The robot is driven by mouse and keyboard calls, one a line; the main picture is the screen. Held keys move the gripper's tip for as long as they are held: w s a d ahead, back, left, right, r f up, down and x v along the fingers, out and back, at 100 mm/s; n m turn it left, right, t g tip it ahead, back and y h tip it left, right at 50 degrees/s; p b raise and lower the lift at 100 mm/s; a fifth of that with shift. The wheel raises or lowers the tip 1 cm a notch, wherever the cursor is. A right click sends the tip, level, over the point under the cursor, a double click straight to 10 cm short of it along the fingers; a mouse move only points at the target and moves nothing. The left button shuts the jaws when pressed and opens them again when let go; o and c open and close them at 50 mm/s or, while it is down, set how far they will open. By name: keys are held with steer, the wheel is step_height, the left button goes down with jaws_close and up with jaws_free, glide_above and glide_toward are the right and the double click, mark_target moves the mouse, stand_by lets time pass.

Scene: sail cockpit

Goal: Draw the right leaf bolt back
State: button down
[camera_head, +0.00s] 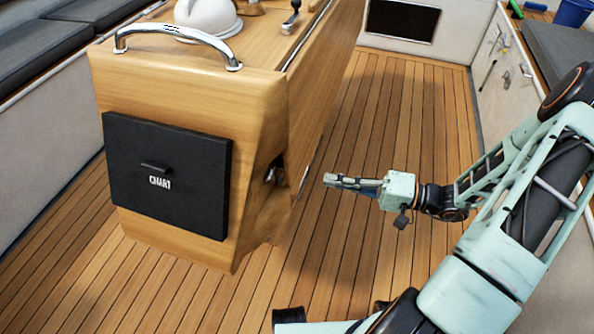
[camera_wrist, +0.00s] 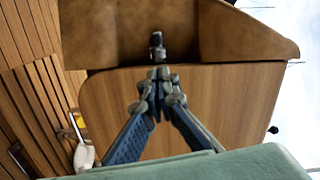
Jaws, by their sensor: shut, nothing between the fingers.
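A small metal bolt (camera_head: 275,170) sits in a shadowed recess at the right end of the wooden cockpit table. In the wrist view the bolt (camera_wrist: 157,44) shows as a small dark metal piece against brown wood, just beyond my fingertips. The right leaf (camera_head: 322,95) hangs down along the table's right side. My gripper (camera_head: 329,180) is shut and empty, to the right of the bolt and pointing left at it, with a gap between. In the wrist view my gripper (camera_wrist: 159,74) has its fingertips together. Part of the bolt is hidden in shadow.
The table end carries a black chart locker (camera_head: 165,195) and, above it, a chrome grab rail (camera_head: 180,36). A lever (camera_head: 291,17) stands on top. The slatted floor (camera_head: 385,130) is clear right of the table. A blue bucket (camera_head: 573,12) is far right.

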steer(key=b+x, duration=0.1)
steer(key=x, duration=0.9)
steer(key=shift+s, duration=0.1)
